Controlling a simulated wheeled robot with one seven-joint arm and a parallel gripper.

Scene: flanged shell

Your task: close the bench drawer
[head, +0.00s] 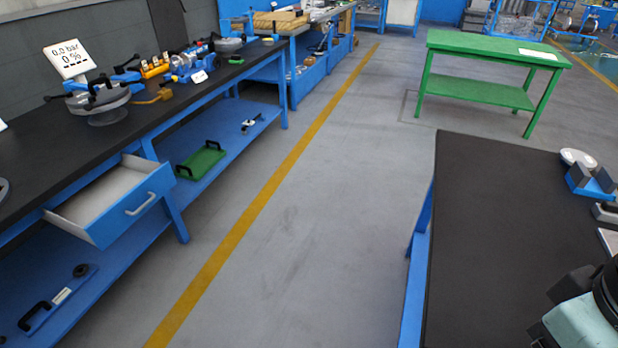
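The bench drawer (140,215) stands open, pulled out from under the black top of the blue bench (125,136) on the left. It has a blue front with a pale bar handle (141,204), and its light inside looks empty. A dark and pale green part at the bottom right corner looks like part of my arm. My gripper's fingers do not show, and nothing of mine is near the drawer.
The grey floor with a yellow line (248,212) is clear between the left bench and a black-topped table (510,225) on the right. A green table (490,48) stands farther back. A green tray (201,160) lies on the bench's lower shelf.

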